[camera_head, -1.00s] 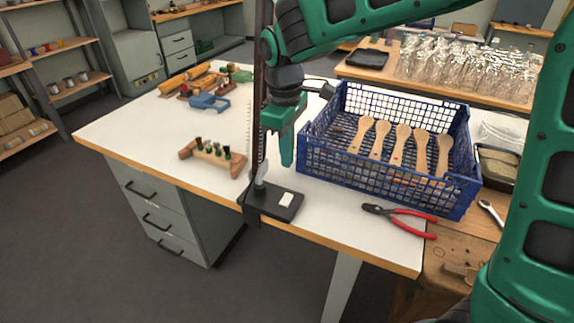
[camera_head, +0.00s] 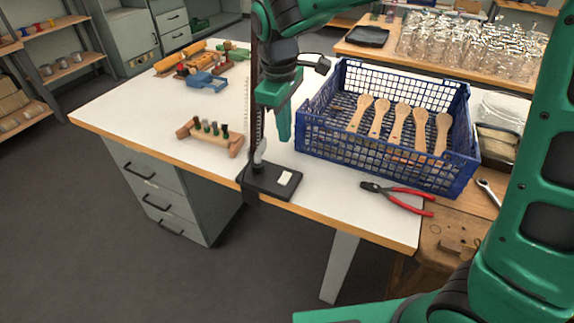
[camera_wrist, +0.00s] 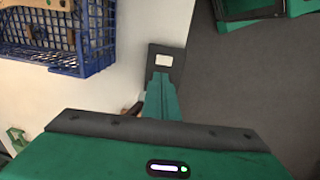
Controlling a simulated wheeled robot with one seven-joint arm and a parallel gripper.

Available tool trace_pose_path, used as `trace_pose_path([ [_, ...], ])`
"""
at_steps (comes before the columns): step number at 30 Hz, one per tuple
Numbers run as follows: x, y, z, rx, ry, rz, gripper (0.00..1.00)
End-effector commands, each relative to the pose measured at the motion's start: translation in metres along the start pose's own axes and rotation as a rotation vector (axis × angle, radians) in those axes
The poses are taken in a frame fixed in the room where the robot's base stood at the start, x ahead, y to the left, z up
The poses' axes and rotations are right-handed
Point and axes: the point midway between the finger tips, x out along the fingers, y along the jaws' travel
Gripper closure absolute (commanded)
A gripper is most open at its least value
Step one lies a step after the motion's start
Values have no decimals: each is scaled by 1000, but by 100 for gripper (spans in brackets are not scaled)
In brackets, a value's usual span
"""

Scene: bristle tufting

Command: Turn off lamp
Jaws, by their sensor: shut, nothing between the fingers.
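The lamp's black base (camera_head: 258,181) sits at the front edge of the white table, with a dark upright post (camera_head: 256,95) rising from it. A small white switch plate (camera_head: 285,178) is on the base's top. My green gripper (camera_head: 285,138) points down just right of the post, its tips above the base and apart from it in the picture. It is shut and empty. In the wrist view, the shut fingers (camera_wrist: 162,82) reach toward the black base and its white plate (camera_wrist: 163,60).
A blue crate (camera_head: 380,160) with wooden brush handles stands close to the right of my gripper. Red-handled pliers (camera_head: 400,197) lie in front of it. A wooden block with tufts (camera_head: 210,137) stands left of the post. The table's left front is clear.

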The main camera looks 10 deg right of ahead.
Motion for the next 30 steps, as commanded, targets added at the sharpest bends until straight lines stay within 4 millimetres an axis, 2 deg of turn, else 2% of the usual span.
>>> trace_pose_path([
  [10, 1, 0, 0, 1, -1, 1, 100],
  [14, 9, 0, 1, 1, -4, 0, 100],
  [17, 21, 0, 1, 1, -4, 0, 100],
  [30, 102, 0, 1, 0, -4, -1, 100],
])
